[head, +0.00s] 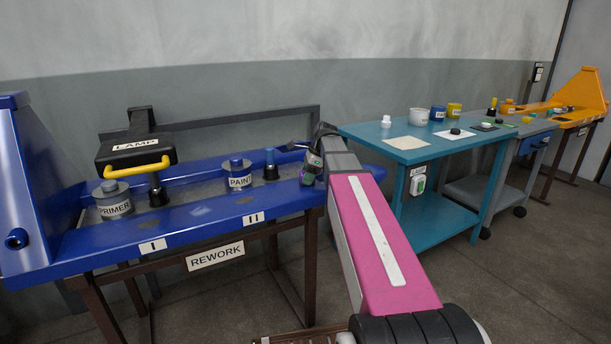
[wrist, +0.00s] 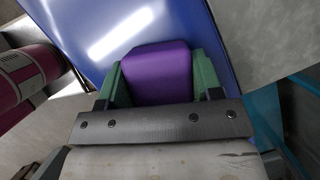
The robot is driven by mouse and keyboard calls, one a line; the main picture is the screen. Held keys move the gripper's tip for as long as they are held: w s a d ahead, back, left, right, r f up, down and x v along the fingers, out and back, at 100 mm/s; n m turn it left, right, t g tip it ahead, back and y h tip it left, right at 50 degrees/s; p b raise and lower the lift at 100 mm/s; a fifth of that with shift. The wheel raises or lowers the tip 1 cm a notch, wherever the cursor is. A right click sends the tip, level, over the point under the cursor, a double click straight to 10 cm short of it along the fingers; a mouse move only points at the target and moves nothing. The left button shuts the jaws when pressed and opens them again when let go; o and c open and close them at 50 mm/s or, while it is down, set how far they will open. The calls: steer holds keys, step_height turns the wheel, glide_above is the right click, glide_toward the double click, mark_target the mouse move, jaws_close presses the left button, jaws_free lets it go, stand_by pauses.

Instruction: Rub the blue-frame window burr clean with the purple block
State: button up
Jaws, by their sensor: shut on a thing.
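The purple block (wrist: 157,75) sits between the two green fingers of my gripper (wrist: 157,82) in the wrist view, and the gripper is shut on it. In the head view my gripper (head: 311,168) is at the right end of the long blue frame (head: 110,244), where my arm partly hides it; a bit of purple shows there. The frame's blue surface (wrist: 120,28) lies beyond the block in the wrist view; I cannot tell whether they touch. Dark smudges (head: 201,211) show on the front rail above the labels I and II. I cannot make out which mark is the burr.
On the blue frame stand a primer can (head: 113,200), a paint can (head: 238,174) and a black lamp (head: 135,150) with a yellow handle. A teal table (head: 375,133) with small items stands right of my arm. A grey cart and an orange frame (head: 584,90) are farther right.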

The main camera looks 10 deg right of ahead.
stand_by(0.4)
steer(key=shift+w+a+f, duration=0.1)
steer(key=shift+w+a, duration=0.1)
steer(key=shift+w, duration=0.55)
steer(key=shift+s+d, duration=0.25)
steer(key=shift+s, duration=0.5)
steer(key=shift+w+a, duration=0.3)
steer(key=shift+w, duration=0.4)
steer(key=shift+c, duration=0.3)
